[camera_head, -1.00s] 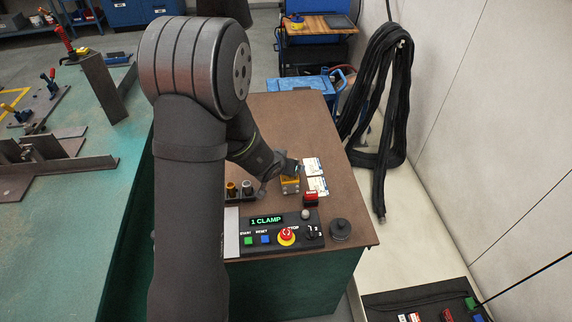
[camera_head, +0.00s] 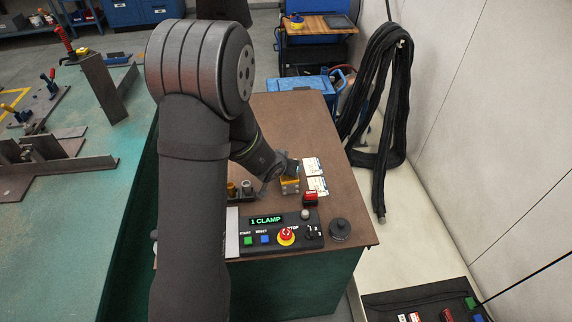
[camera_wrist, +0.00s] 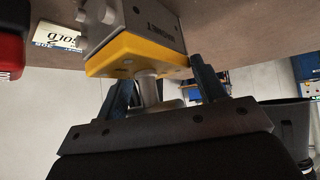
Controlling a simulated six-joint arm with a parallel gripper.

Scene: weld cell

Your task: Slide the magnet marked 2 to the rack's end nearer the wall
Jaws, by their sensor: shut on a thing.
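A block with a yellow plate and a grey body (camera_head: 290,185), likely the magnet, stands on the brown bench top (camera_head: 285,125) at my gripper. In the wrist view the yellow plate (camera_wrist: 135,57) and the grey body with dark lettering (camera_wrist: 155,25) fill the upper middle; I cannot make out a 2. My gripper (camera_wrist: 160,88) has its dark fingers on either side of the silver stem (camera_wrist: 147,88) at the yellow plate and is shut on it. In the head view my gripper (camera_head: 287,170) is partly hidden by my wrist. I cannot pick out the rack clearly.
Two white cards (camera_head: 313,166) lie right of the block, with a red box (camera_head: 310,199) in front. The control panel (camera_head: 268,238) and a dark round knob (camera_head: 340,229) are at the front edge. Small fittings (camera_head: 247,188) stand left. The wall (camera_head: 480,110) is at right.

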